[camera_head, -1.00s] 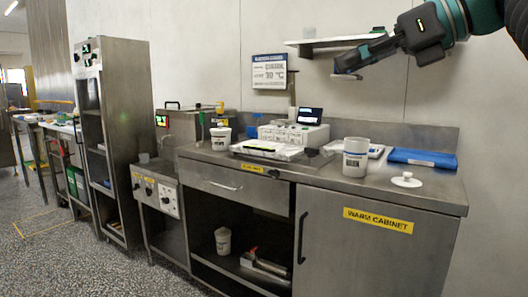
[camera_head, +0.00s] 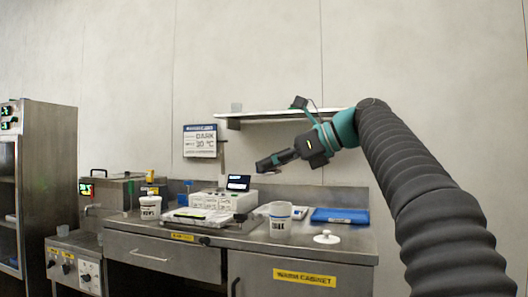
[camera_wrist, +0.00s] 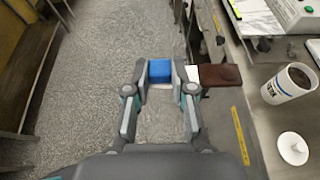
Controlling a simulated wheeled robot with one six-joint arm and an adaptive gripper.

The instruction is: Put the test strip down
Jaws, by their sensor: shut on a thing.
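My gripper (camera_wrist: 160,78) is shut on the test strip. The strip's blue end (camera_wrist: 160,71) sits between the fingers. A white part shows just right of the fingers, and its dark brown end (camera_wrist: 220,76) sticks out to the right. In the head view my gripper (camera_head: 268,164) is in the air above the counter, below the wall shelf; the strip is too small there to make out well. In the wrist view the strip appears over the floor and the counter's front edge, left of a white pot (camera_wrist: 290,84) with brown contents.
The steel counter (camera_head: 300,250) bears the white pot (camera_head: 280,218), a white lid (camera_head: 326,237), a blue pad (camera_head: 340,215), a white tray (camera_head: 196,216), another white tub (camera_head: 150,207) and a white instrument (camera_head: 225,200). A shelf (camera_head: 285,115) juts from the wall above.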

